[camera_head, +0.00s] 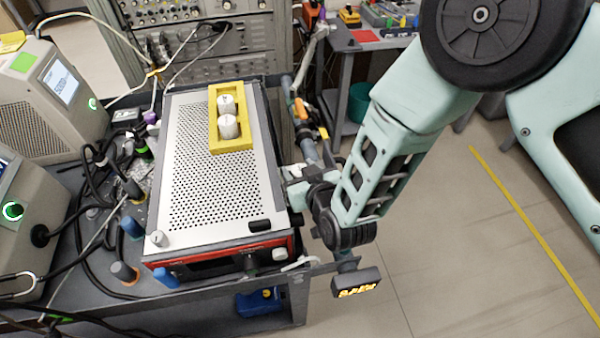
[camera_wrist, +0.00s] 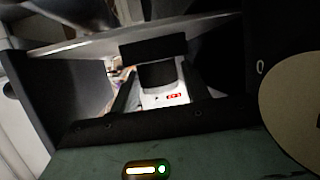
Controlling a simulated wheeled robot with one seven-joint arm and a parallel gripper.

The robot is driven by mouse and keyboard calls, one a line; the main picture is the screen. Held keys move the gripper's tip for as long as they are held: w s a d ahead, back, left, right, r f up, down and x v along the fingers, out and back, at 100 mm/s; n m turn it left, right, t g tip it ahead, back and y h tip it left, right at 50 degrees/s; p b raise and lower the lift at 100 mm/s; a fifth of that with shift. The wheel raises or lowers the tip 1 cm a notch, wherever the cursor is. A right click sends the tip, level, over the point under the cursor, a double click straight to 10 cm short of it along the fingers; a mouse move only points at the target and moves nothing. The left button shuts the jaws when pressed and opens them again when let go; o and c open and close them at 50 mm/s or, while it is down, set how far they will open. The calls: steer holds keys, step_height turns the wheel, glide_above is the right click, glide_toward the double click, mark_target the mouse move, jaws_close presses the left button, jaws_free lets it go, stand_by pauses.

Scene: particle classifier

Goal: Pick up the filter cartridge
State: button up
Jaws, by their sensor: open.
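Two white cylinders (camera_head: 228,127) stand in a yellow tray (camera_head: 232,149) on top of the perforated metal instrument. They look like cartridges; I cannot tell for sure whether either is the filter cartridge. My gripper (camera_head: 293,184) is low beside the right side of the instrument, to the right of and nearer than the tray, and apart from the cylinders. It is open, and nothing shows held in it. Its fingers are small and partly lost against the instrument's edge.
The perforated instrument (camera_head: 205,190) stands on a grey cart (camera_head: 110,290). Cables and several bottles crowd its left. Grey devices (camera_head: 58,100) stand further left. A pole with an orange clamp (camera_head: 301,108) rises behind my gripper. Open floor (camera_head: 450,260) lies to the right.

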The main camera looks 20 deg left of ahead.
steer(key=c, duration=0.8)
steer(key=shift+r, duration=0.1)
